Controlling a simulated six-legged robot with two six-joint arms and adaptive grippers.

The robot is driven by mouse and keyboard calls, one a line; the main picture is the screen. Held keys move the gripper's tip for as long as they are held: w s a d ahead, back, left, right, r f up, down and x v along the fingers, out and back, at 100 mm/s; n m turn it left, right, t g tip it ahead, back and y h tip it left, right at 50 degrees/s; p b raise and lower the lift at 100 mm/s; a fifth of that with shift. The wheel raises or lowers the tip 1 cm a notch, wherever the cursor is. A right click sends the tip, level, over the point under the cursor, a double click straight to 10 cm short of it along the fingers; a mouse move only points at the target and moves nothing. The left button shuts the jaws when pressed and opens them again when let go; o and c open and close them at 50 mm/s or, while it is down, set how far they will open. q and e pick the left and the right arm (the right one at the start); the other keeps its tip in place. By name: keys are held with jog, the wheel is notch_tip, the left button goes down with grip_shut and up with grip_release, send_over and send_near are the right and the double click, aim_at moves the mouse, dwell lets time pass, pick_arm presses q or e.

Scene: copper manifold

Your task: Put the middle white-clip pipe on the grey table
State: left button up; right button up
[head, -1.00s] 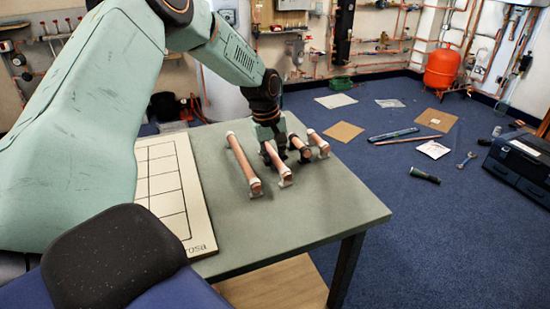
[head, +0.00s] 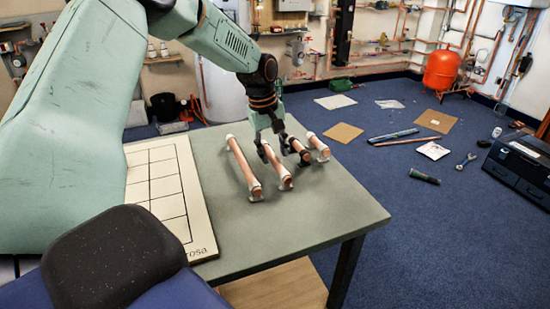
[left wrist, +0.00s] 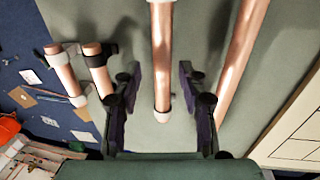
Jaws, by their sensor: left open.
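The middle white-clip pipe (head: 281,176) is copper and lies on the grey table (head: 320,208), between a longer white-clip pipe (head: 243,165) on its left and a black-clip pipe on its right. My left gripper (head: 274,151) is above it, open, with its fingers pointing down. In the left wrist view the middle pipe (left wrist: 162,60) runs between the two spread fingers (left wrist: 153,108), with gaps on both sides. Its white clip shows near its lower end there. My gripper hides its far part in the head view. My right gripper is not in view.
The black-clip pipe (head: 298,149) and a short white-clip pipe (head: 318,145) lie close on the right. A cream board with a grid (head: 196,232) lies on the table's left side. The table's front right is clear.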

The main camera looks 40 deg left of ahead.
pick_arm(q)
notch_tip(320, 180, up, 8)
jog(key=s+p, duration=0.1)
jog(key=p, duration=0.1)
jog(key=shift+s+a+r, duration=0.15)
jog(key=shift+a, duration=0.1)
